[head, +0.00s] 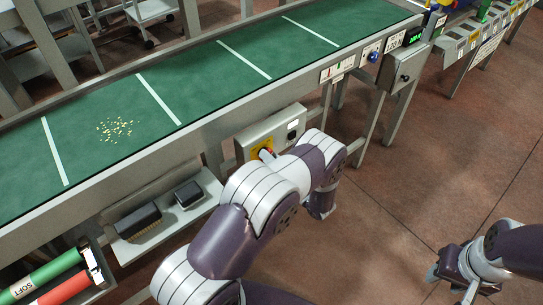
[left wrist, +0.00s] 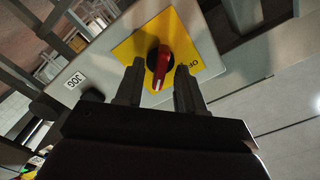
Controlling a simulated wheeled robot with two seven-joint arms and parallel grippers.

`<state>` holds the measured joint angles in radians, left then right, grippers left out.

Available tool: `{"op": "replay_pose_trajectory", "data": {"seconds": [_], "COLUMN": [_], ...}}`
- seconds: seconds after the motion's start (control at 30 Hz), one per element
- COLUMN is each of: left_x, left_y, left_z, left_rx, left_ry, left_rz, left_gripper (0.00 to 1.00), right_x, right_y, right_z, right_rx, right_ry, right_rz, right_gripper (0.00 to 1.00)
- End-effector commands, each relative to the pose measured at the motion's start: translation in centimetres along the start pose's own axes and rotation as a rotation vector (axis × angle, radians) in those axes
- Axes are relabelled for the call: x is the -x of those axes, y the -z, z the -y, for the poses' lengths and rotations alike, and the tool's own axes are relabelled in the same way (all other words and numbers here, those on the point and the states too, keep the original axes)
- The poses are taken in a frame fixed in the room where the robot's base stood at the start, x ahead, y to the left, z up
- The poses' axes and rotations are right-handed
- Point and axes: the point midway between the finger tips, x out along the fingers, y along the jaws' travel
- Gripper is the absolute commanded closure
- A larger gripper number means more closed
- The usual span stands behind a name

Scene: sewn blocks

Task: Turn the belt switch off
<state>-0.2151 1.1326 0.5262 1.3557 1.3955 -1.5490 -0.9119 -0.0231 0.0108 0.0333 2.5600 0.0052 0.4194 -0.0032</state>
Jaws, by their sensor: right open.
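The belt switch is a red rotary knob (left wrist: 160,62) on a yellow plate (left wrist: 186,27) on a grey box. In the left wrist view, part of an "OFF" label shows at the plate's edge, beside the right finger. My left gripper (left wrist: 159,78) is open, with one finger on each side of the knob's near end; I cannot tell if either touches it. In the head view, the box (head: 285,131) hangs under the conveyor's near rail, and my left arm hides part of the plate and my left fingers. My right gripper (head: 450,284) is open and empty at the lower right, away from the box.
The green conveyor belt (head: 200,75) carries small yellowish bits (head: 115,130). A "JOG" label (left wrist: 75,80) is on the same box. Green and red rolls (head: 45,272) lie lower left.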

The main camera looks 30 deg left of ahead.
Motion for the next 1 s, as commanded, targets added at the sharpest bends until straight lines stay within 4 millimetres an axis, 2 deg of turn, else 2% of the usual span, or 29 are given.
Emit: {"op": "replay_pose_trajectory", "data": {"seconds": [0.2, 0.23, 0.33, 0.37, 0.73, 1.0], "left_x": [-0.1, -0.1, -0.1, -0.1, -0.1, -0.1], "left_y": [0.0, 0.0, 0.0, 0.0, 0.0, -0.1], "left_z": [0.0, 0.0, 0.0, 0.0, -0.1, -0.1], "left_rx": [0.001, 0.001, 0.001, 0.001, 0.037, 0.202], "left_ry": [-0.001, -0.001, -0.001, -0.001, -0.001, -0.001], "left_rz": [-0.001, 0.0, 0.0, 0.0, 0.0, 0.0], "left_gripper": [0.62, 0.65, 0.97, 1.0, 1.0, 1.0], "right_x": [0.0, 0.0, 0.0, 0.0, -0.3, -1.2], "right_y": [0.0, 0.0, 0.0, 0.0, 0.0, -0.1], "right_z": [0.0, 0.0, 0.0, 0.0, 0.0, 0.0], "right_rx": [0.0, 0.0, 0.0, 0.0, 0.0, 0.0], "right_ry": [0.0, 0.0, 0.0, 0.0, 0.0, 0.0], "right_rz": [0.0, 0.0, 0.0, 0.0, 0.0, 0.0], "right_gripper": [0.57, 0.57, 0.57, 0.57, 0.57, 0.57]}}
